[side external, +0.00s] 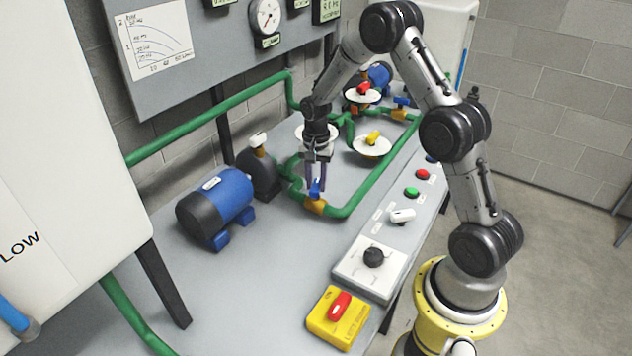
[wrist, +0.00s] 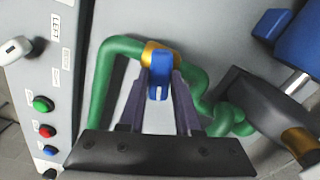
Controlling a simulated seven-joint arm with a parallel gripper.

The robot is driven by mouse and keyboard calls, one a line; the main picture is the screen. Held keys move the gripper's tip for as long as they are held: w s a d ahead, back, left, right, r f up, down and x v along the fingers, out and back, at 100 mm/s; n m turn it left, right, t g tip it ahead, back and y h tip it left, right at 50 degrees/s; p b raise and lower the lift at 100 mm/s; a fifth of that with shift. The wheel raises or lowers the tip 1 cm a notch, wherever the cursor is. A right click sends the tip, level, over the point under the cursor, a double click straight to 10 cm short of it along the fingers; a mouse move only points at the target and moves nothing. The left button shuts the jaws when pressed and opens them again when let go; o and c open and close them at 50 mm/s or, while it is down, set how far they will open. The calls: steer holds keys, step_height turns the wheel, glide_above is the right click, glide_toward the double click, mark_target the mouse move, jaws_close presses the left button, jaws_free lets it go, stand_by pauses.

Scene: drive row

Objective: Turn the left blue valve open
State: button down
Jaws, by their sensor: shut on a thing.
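The left blue valve has a blue handle (side external: 316,188) on a brass body (side external: 315,206) in the green pipe, near the front pump. In the wrist view the blue handle (wrist: 159,77) stands between my fingertips, over the brass body (wrist: 158,52). My gripper (side external: 316,180) points down at the valve from above, and its dark fingers are shut on the handle. It also shows in the wrist view (wrist: 160,80), with a finger on each side of the handle. The handle looks lined up across the pipe's bend, but its exact angle is hard to tell.
A blue motor (side external: 215,205) and dark pump stand left of the valve. A yellow valve (side external: 373,138), a red valve (side external: 364,88) and another blue valve (side external: 402,102) sit further back. A panel with a black knob (side external: 373,257) and a yellow box with a red switch (side external: 340,305) lie in front.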

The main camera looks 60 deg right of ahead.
mark_target(316, 184)
steer(key=n, duration=1.1)
steer(key=shift+r+n, duration=0.1)
steer(key=shift+n, duration=1.5)
steer(key=c, duration=0.6)
jaws_free()
step_height(316, 184, up, 14)
